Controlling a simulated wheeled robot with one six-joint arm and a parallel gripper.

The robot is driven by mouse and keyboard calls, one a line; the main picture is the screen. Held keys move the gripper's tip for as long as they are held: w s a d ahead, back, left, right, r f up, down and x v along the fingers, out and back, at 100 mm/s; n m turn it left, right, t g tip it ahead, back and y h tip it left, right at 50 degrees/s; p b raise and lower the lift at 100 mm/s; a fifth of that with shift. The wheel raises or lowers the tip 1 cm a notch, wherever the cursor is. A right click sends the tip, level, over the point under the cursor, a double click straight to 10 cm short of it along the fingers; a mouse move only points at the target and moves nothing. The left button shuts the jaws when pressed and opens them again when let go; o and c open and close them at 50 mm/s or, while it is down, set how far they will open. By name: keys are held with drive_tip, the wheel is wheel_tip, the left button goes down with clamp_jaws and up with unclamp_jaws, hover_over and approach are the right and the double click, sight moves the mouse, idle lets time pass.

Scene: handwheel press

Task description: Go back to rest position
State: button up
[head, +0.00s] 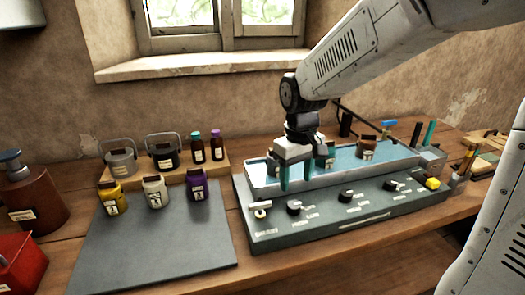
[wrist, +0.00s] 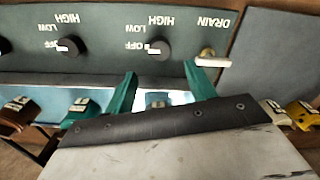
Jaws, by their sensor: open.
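My gripper (head: 302,178) is open, with its two teal fingers pointing down over the left part of a water-filled trough (head: 262,194) on a grey control unit (head: 262,238). In the wrist view my gripper (wrist: 160,72) shows nothing held between its fingers. The fingers partly hide the trough and the things in it. My arm reaches in from the upper right of the head view.
Several labelled pots sit in the trough, including a brown one (head: 368,148). Yellow (head: 112,198), white (head: 155,192) and purple (head: 201,188) jars stand at the back of a grey mat (head: 150,250). The mat's front is clear. A window sill (head: 190,66) is behind.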

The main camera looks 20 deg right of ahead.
drive_tip(key=shift+s, duration=0.1)
drive_tip(key=s+d+r+m, duration=0.1)
drive_tip(key=s+r, duration=0.2)
drive_tip(key=s, duration=0.8)
drive_tip(key=s+d+r+m+t, duration=0.1)
drive_tip(key=s+r, duration=0.3)
drive_tip(key=s, duration=0.7)
drive_tip(key=shift+d+m, duration=0.5)
drive_tip(key=shift+m, duration=0.1)
